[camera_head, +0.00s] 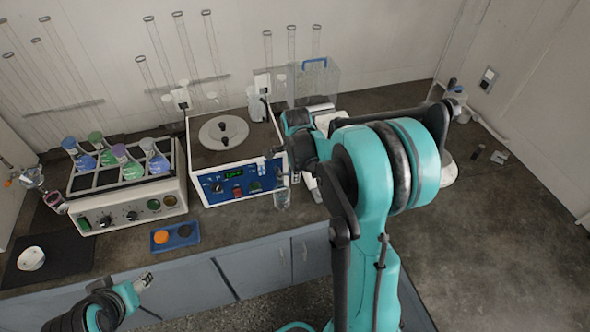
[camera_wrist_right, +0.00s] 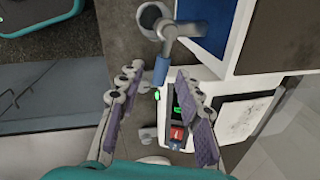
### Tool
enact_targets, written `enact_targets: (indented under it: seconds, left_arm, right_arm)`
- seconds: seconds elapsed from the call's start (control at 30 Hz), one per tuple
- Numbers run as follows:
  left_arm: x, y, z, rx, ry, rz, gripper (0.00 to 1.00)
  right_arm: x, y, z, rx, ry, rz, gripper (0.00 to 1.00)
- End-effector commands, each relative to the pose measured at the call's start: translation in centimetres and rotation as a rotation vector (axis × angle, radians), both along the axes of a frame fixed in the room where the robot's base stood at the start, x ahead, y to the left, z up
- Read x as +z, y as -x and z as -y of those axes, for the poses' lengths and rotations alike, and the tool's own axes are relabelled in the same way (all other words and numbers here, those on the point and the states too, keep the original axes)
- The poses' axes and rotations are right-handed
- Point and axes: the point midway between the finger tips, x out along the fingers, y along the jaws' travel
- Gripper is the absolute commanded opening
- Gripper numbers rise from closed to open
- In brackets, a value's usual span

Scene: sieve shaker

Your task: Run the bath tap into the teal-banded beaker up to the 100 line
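A clear beaker (camera_head: 282,199) stands on the bench at the right front corner of the water bath (camera_head: 238,185). I cannot make out its teal band, its lines or its water level. The grey tap (camera_wrist_right: 172,32) with a blue-ended lever (camera_wrist_right: 161,71) shows in the right wrist view, beside the blue panel. My right gripper (camera_wrist_right: 157,76) is open, its purple-padded fingers on either side of the lever with gaps showing. In the head view my right arm hides most of this gripper. My left gripper (camera_head: 145,281) is low at the front, away from the beaker; its opening is unclear.
A shaker (camera_head: 128,210) with several coloured flasks stands left of the bath. A blue tray (camera_head: 175,236) and a white bowl (camera_head: 31,258) lie in front. A white device (camera_wrist_right: 175,150) with a red switch sits close to my right gripper. The right bench is mostly clear.

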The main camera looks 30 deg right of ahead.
Motion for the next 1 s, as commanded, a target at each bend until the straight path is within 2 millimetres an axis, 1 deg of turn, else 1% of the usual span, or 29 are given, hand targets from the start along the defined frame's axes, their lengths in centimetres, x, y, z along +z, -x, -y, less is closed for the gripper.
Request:
enact_targets:
  seconds: [0.17,0.27,0.37,0.6,0.73,0.8,0.9,1.0]
  left_arm:
    - [0.0,0.0,0.0,0.000,0.000,0.000,0.54]
    - [0.0,0.0,0.0,0.000,0.000,0.000,0.54]
    - [0.0,0.0,0.0,0.000,0.000,0.000,0.54]
    - [0.0,0.0,0.0,0.000,0.000,0.000,0.54]
    - [0.0,0.0,0.0,0.000,0.000,0.000,0.54]
    - [0.0,0.0,0.0,0.000,0.000,0.000,0.54]
    - [0.0,0.0,0.0,0.000,0.000,0.000,0.54]
    - [0.0,0.0,0.0,0.000,0.000,0.000,0.54]
  right_arm:
    - [0.0,0.0,0.0,0.000,0.000,0.000,0.35]
    - [0.6,0.1,0.0,0.000,0.000,0.000,0.35]
    - [1.9,0.3,-0.1,0.000,0.000,0.000,0.35]
    - [7.0,1.3,-0.6,0.001,0.000,0.000,0.35]
    - [9.4,1.7,-0.8,0.000,0.000,0.000,0.35]
    - [10.4,1.9,-0.9,0.000,0.000,0.000,0.35]
    - [11.3,2.0,-1.0,0.000,0.000,0.000,0.35]
    - [11.7,2.1,-1.0,0.000,0.000,0.000,0.35]
